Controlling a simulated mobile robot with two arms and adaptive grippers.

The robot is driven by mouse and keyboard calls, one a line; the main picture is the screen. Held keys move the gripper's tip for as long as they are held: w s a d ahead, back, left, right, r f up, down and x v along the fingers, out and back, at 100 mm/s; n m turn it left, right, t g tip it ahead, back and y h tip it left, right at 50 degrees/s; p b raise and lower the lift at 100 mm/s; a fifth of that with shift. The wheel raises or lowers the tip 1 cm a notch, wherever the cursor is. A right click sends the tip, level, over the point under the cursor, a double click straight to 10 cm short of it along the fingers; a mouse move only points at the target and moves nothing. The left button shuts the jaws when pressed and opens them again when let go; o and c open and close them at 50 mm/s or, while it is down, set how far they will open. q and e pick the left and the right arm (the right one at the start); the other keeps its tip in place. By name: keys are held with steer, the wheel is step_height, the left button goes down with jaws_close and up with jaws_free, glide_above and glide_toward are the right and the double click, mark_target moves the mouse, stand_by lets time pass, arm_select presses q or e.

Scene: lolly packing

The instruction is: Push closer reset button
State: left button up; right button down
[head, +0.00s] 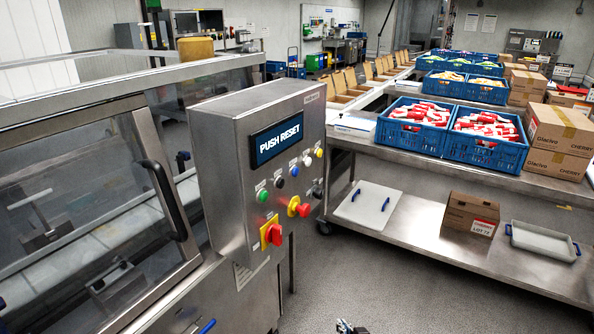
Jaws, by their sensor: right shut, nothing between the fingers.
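The closer's steel control box (235,150) stands left of centre, and its display (277,138) reads "PUSH RESET". Below it is a slanted row of buttons: green (262,196), black (279,182), blue (294,171), white (307,161) and yellow (319,152). The small labels are too small to read, so I cannot tell which button is marked reset. Lower are a red-and-yellow rotary switch (271,232), a red knob with yellow (298,207) and a black knob (317,190). My right gripper (347,325) shows at the bottom edge, shut and empty, well below the panel. My left gripper is out of view.
The closer's clear guard door with a black handle (165,196) is at the left. A steel table (452,172) at the right bears blue crates (412,137) of red-and-white packs and cartons (560,130). Its lower shelf holds trays and a carton. The floor (370,285) before the panel is clear.

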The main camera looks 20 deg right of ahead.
mark_target(296, 172)
steer(key=w+r+m+t+p, duration=0.1)
steer(key=w+r+t, duration=0.3)
steer(key=r, duration=1.7)
steer(key=w+r+m+t+p, duration=0.1)
steer(key=w+r+m+t, duration=0.2)
steer(key=r, duration=1.9)
steer(key=w+t, duration=0.1)
steer(key=w, duration=0.2)
steer(key=shift+d+m+h, duration=0.3)
steer(key=w+a+b, duration=0.1)
steer(key=w+a, duration=0.4)
steer(key=w, duration=0.2)
steer(key=shift+a, duration=0.2)
steer(key=shift+w+a+b, duration=0.1)
steer(key=shift+b, duration=0.25)
steer(key=shift+w+a, duration=0.2)
